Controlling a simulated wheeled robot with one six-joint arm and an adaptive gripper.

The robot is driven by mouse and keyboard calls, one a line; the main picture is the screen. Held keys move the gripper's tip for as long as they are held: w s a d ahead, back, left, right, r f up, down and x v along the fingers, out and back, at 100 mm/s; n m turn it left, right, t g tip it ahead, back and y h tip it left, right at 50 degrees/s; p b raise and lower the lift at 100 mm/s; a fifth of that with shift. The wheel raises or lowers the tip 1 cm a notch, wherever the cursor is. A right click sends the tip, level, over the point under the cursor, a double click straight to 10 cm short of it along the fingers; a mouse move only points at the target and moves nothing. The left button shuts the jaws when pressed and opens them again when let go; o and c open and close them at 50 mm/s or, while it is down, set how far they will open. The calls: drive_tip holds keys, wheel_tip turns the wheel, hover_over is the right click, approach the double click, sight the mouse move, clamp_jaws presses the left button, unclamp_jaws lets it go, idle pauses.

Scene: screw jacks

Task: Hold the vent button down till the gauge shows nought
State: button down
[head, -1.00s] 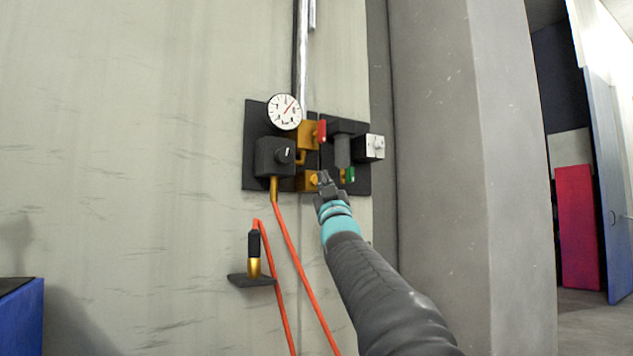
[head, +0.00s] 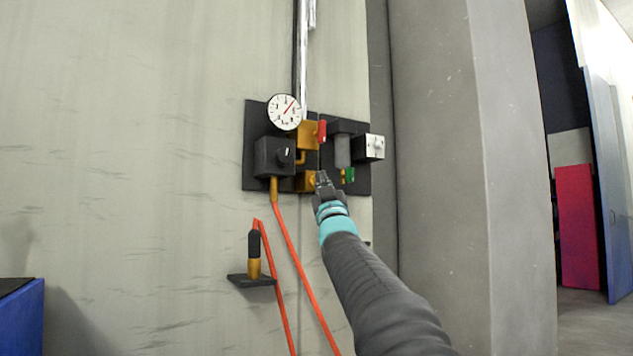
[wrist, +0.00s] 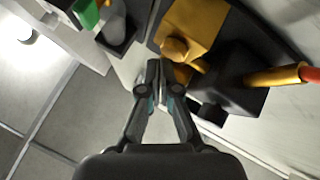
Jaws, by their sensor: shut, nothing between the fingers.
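The round white gauge (head: 284,112) hangs at the top left of the dark wall panel, its red needle pointing up and right, off to one side. The small figures are too small to read. A brass block (head: 304,181) sits low on the panel; in the wrist view it shows a round brass button (wrist: 174,49), which I take for the vent button. My gripper (head: 322,177) is shut and empty in front of the block. In the wrist view its fingertips (wrist: 153,68) are close beside the button; I cannot tell whether they touch it.
Above the block is a brass valve with a red lever (head: 321,132). A green part (head: 348,175) is close right of my gripper, under a grey cylinder. A black box (head: 274,157) feeds an orange hose (head: 290,250). A concrete pillar (head: 440,180) stands at right.

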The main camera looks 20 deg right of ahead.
drive_tip(key=shift+w+a, duration=0.1)
drive_tip(key=shift+w, duration=0.45)
idle(1.9)
idle(0.4)
drive_tip(key=shift+s+b, duration=0.5)
drive_tip(key=shift+s, duration=0.45)
drive_tip(key=shift+s+d+b, duration=0.2)
drive_tip(key=shift+s+b, duration=0.3)
drive_tip(key=shift+s, duration=0.3)
drive_tip(key=shift+s+d+b, duration=0.25)
drive_tip(key=shift+s+b, duration=0.2)
drive_tip(key=shift+s, duration=0.4)
drive_tip(key=shift+s+d+b, duration=0.2)
drive_tip(key=shift+s+b, duration=0.3)
drive_tip(key=shift+s, duration=0.3)
